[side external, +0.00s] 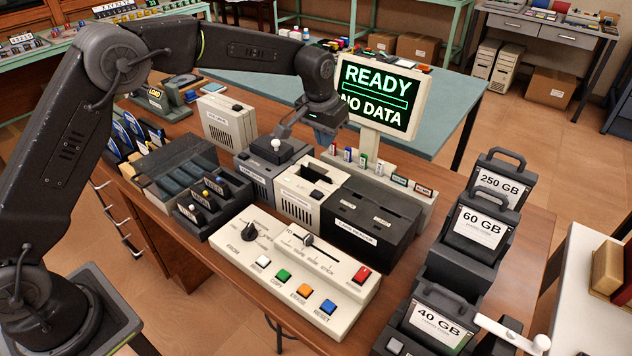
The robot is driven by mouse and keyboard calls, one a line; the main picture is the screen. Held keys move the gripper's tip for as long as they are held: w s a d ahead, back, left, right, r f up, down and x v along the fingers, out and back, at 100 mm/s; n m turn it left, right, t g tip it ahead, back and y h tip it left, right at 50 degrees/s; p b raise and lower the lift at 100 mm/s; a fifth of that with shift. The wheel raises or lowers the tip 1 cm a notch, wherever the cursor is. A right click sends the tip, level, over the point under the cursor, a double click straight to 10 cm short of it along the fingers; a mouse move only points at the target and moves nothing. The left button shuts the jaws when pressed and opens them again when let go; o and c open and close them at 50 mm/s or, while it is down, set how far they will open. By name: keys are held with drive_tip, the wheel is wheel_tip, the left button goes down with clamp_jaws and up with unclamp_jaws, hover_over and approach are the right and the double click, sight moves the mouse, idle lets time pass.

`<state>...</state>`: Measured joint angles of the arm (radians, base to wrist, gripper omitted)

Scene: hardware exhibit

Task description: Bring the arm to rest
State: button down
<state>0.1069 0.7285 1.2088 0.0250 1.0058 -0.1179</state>
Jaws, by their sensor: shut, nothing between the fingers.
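My gripper (277,143) hangs at the end of my arm, pointing down over the devices in the middle of the desk. It is shut and holds nothing. Its tips are at or just above a white round knob on a dark grey box (258,178); whether they touch it I cannot tell. My arm reaches in from the left, with its upper links across the top left.
A control panel (296,272) with coloured buttons and a slider stands at the front. A beige drive (310,192) and a black box (371,222) sit right of my gripper. Handled cartridges (480,228) stand at the right. A rack of cards (187,182) is at the left.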

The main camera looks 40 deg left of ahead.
drive_tip(key=s+a+r+t, duration=0.1)
drive_tip(key=s+a+r, duration=0.1)
drive_tip(key=s+r, duration=0.55)
drive_tip(key=s+a+r+t, duration=0.1)
drive_tip(key=s+a+r, duration=0.1)
drive_tip(key=s+r, duration=0.5)
drive_tip(key=s+a+f, duration=0.1)
drive_tip(key=s, duration=1)
drive_tip(key=s+f+t, duration=0.1)
drive_tip(key=s+f, duration=0.1)
drive_tip(key=s, duration=0.9)
drive_tip(key=shift+a+f, duration=0.25)
drive_tip(key=shift+a, duration=0.1)
drive_tip(key=c, duration=1.8)
unclamp_jaws()
